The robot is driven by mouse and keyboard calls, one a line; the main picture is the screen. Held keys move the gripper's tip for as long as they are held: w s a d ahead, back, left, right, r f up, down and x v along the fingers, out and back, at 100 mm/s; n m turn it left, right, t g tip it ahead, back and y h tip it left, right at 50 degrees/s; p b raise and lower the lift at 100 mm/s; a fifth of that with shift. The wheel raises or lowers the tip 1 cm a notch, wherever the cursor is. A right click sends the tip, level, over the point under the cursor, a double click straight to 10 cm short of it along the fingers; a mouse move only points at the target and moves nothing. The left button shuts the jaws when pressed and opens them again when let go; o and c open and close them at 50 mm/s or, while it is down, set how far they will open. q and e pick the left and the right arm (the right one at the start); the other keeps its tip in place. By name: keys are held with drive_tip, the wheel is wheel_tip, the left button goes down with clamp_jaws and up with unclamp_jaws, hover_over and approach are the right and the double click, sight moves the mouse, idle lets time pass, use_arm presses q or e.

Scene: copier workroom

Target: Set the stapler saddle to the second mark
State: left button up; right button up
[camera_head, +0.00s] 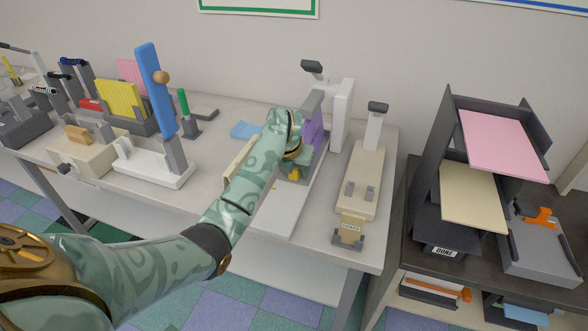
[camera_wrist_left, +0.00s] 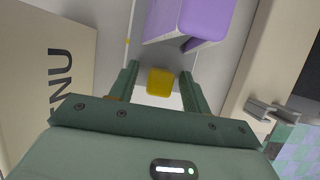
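The saddle stapler has a long white base (camera_head: 285,208) and a white upright (camera_head: 342,110) at its back. A purple saddle-like block (camera_head: 314,130) stands on it, and it also shows in the left wrist view (camera_wrist_left: 185,18). A yellow block (camera_wrist_left: 160,82) sits just in front of the purple part; it is partly hidden in the head view (camera_head: 294,174). A small orange mark (camera_wrist_left: 127,41) shows on the base. My left gripper (camera_wrist_left: 159,72) is open, its fingers on either side of the yellow block with gaps. My right gripper is out of view.
A beige long device (camera_head: 363,180) stands close on the right. A cream piece with large letters (camera_wrist_left: 45,85) lies close on the left. A white-based device with a blue lever (camera_head: 155,90) stands further left. A dark shelf with paper trays (camera_head: 440,130) is at right.

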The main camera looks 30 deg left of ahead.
use_arm(q)
drive_tip(key=p+v, duration=0.7)
drive_tip(key=v, duration=0.9)
drive_tip(key=shift+s, duration=0.2)
